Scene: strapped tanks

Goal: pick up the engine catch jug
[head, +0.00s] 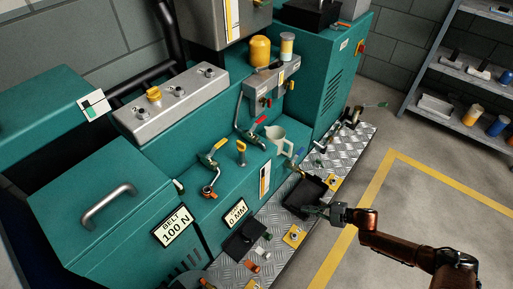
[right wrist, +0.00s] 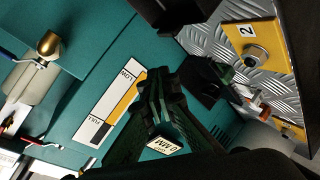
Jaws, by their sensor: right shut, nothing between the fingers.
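A pale cream jug (head: 276,138) with a handle stands on the teal machine's ledge, beside the taps, in the head view. No label on it can be read. A pale grey shape at the left edge of the right wrist view, below a brass nozzle (right wrist: 48,43), may be the jug; I cannot tell. My right gripper (head: 312,209) is shut and empty, at the near edge of a black tray (head: 303,191), apart from the jug and lower right of it. Its dark fingers (right wrist: 158,85) show in the right wrist view. My left gripper is not in view.
Valves (head: 210,170) with yellow and red handles stand left of the jug. A 0 MM plate (head: 236,213) and a level strip (head: 265,180) are on the machine front. Yellow pads (head: 294,236) lie on the tread plate. The floor at right is clear before a shelf (head: 450,95).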

